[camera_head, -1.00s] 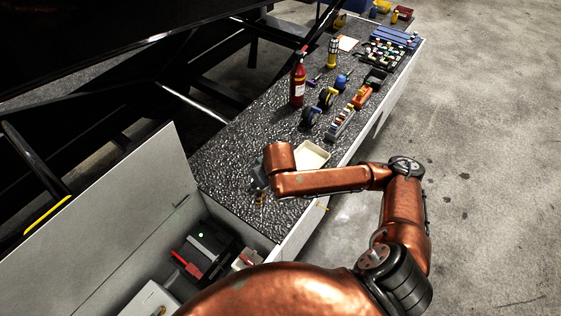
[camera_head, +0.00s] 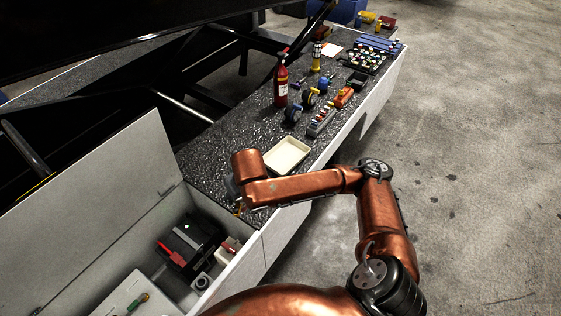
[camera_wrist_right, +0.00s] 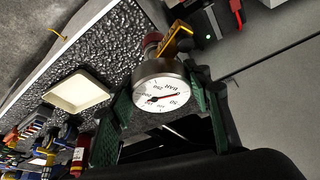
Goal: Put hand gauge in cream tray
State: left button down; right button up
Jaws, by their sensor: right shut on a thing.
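The hand gauge (camera_wrist_right: 162,94) has a round white dial, a metal case and yellow and red parts on its stem. My right gripper (camera_wrist_right: 158,88) is shut on it, with a green finger on each side in the right wrist view. In the head view my right gripper (camera_head: 234,188) is mostly hidden by my wrist, over the near end of the dark bench top. The cream tray (camera_head: 287,155) lies empty on the bench, just beyond and right of my wrist. It also shows in the right wrist view (camera_wrist_right: 78,92). My left gripper is not in view.
A red extinguisher (camera_head: 281,82), wheeled items (camera_head: 293,114) and a grey rack (camera_head: 321,121) stand beyond the tray. An open compartment (camera_head: 165,270) with a black case (camera_head: 190,245) lies below the bench's near end. The bench left of the tray is clear.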

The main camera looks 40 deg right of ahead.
aim_at(285, 158)
jog(key=u, duration=3.25)
jog(key=k, duration=2.25)
jog(key=z, duration=2.1)
jog(key=i, duration=0.5)
jog(key=z, duration=0.05)
